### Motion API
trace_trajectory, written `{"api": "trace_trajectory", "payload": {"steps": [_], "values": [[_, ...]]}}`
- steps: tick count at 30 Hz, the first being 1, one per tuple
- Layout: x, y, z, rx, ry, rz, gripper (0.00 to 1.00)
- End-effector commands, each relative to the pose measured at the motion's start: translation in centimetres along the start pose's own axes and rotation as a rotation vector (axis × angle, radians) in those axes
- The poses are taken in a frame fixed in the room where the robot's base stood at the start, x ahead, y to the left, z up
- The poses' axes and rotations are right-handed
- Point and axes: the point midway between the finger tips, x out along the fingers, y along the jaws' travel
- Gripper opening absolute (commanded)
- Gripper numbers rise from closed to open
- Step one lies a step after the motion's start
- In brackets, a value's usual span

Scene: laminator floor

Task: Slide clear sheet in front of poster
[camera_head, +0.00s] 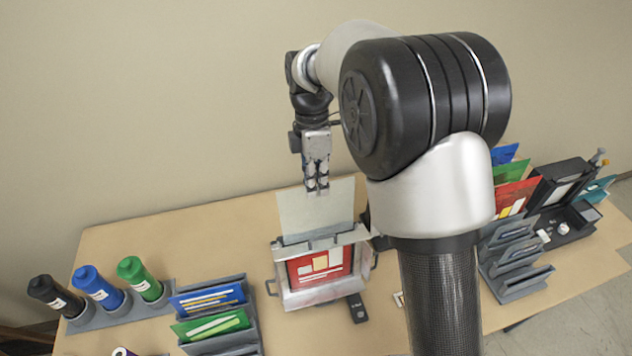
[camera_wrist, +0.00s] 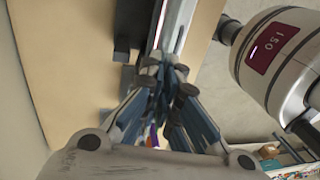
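A clear, pale grey-green sheet (camera_head: 300,214) hangs upright from my gripper (camera_head: 316,188). The fingers are shut on its top edge. Its lower edge meets the top of a light metal display frame (camera_head: 352,237); I cannot tell how deep it sits in the slot. The red poster (camera_head: 306,272), with white and yellow blocks, shows in the frame's window below. In the wrist view, my gripper (camera_wrist: 166,88) has its fingertips close together, with the frame (camera_wrist: 178,22) edge-on beyond them. The sheet is hard to make out there.
Blue and green folders stand in a grey rack (camera_head: 252,318) at left, beside black, blue and green bottles (camera_head: 138,278). More racks (camera_head: 515,275) and a black holder (camera_head: 568,225) stand at right. A small black device (camera_head: 357,308) lies before the frame. Bare table (camera_head: 215,240) shows left of the frame.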

Motion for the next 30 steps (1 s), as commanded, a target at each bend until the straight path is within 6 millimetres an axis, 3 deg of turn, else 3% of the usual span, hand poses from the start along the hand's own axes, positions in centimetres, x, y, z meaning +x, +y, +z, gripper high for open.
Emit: {"api": "trace_trajectory", "payload": {"steps": [17, 30], "values": [[0.8, 0.0, 0.0, 0.0, 0.0, 0.001, 0.0], [3.9, 0.1, 0.0, 0.0, 0.0, 0.001, 0.0]]}}
